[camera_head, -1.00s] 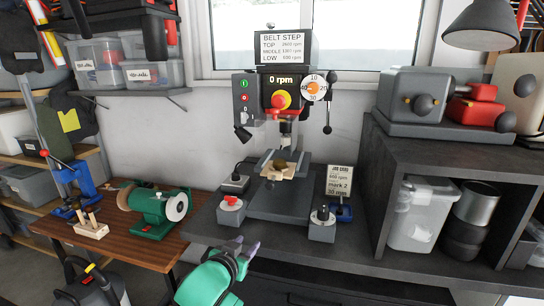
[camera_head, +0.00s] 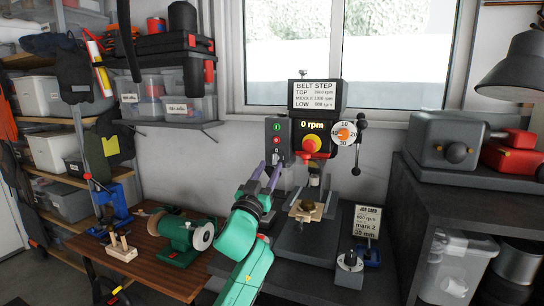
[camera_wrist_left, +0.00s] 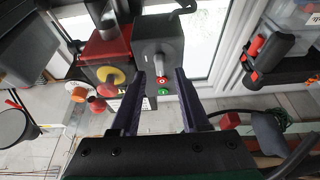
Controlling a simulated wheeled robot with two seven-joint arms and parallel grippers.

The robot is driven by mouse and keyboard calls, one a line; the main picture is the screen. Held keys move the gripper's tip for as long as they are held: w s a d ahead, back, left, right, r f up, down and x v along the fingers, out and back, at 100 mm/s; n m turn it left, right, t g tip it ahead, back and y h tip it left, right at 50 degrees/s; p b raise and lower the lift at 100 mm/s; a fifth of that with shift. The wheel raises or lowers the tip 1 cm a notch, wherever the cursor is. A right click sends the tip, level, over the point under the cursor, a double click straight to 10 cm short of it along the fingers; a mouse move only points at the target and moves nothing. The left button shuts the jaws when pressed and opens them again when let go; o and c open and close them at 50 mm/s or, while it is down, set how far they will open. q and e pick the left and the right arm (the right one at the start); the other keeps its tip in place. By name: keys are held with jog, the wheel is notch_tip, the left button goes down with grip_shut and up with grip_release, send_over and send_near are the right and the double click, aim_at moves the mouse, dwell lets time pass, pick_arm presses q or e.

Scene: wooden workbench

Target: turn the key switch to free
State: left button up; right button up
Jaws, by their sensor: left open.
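A dark control box (camera_head: 278,135) with a green button and a red button is on the left of the drill press head. It also shows in the left wrist view (camera_wrist_left: 150,42). There, a grey piece that looks like the key (camera_wrist_left: 162,62) sticks out beside the red button. Its position labels are too small to read. My left gripper (camera_head: 271,167) is open and empty, with its purple fingers pointing up just below the box. In the wrist view its fingertips (camera_wrist_left: 160,74) lie either side of the buttons and appear apart from the key. My right gripper is not in view.
The drill press has a red knob on yellow (camera_head: 312,144), a depth dial (camera_head: 344,134) and a feed lever (camera_head: 357,150) to the right. A workpiece (camera_head: 305,210) sits below the spindle. A job card (camera_head: 367,222) stands at right; a green grinder (camera_head: 187,238) is at left.

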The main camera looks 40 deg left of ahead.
aim_at(275, 159)
pick_arm(q)
jog(key=x, duration=0.3)
grip_shut()
jog(key=shift+s, duration=0.1)
